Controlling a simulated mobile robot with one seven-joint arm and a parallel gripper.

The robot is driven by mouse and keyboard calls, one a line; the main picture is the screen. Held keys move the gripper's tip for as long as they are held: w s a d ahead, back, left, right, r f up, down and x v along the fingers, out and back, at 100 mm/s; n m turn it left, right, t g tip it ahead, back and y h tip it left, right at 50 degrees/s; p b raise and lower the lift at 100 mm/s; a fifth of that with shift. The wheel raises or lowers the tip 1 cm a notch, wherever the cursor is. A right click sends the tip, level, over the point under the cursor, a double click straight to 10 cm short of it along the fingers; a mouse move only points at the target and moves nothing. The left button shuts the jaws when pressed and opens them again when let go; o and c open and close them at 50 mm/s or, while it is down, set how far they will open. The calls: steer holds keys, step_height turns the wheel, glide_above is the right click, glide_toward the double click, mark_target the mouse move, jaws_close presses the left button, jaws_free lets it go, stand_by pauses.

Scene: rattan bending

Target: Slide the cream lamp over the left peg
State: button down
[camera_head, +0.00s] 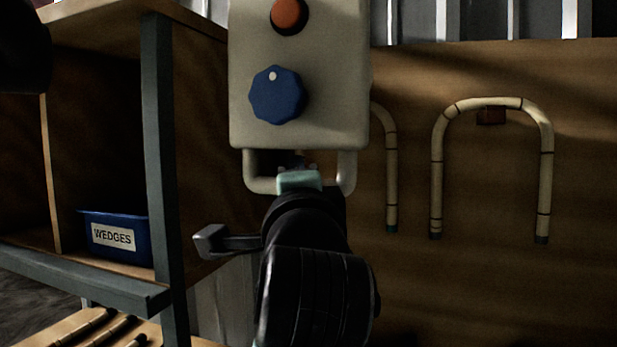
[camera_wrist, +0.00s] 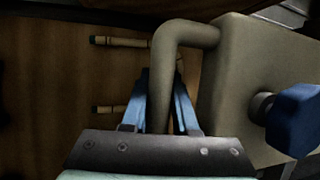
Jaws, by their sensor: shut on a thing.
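The cream lamp (camera_head: 315,75) is a pale box with an orange round part, a blue knob and a handle loop at its lower end. It hangs upright in the air in the head view, in front of the wooden board. My gripper (camera_head: 300,180) is shut on the handle from below. In the wrist view, the blue fingers (camera_wrist: 165,85) lie on both sides of the handle bar, with the lamp's body (camera_wrist: 245,80) at the right. The left peg is not visible; the lamp may hide it.
A bent rattan hoop (camera_head: 548,170) hangs on a dark brown peg (camera_head: 491,116) on the board (camera_head: 580,270). Another hoop (camera_head: 391,175) is partly hidden behind the lamp. At left, a shelf with a grey post (camera_head: 160,150) holds a blue WEDGES bin (camera_head: 115,255).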

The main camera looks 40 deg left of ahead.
steer(key=c, duration=1.1)
jaws_free()
steer(key=shift+s+a, duration=0.1)
steer(key=shift+a, duration=0.1)
steer(key=shift+o, duration=0.7)
steer(key=shift+a, duration=0.15)
steer(key=b+v, duration=0.5)
steer(key=v, duration=0.8)
steer(key=shift+b, duration=0.4)
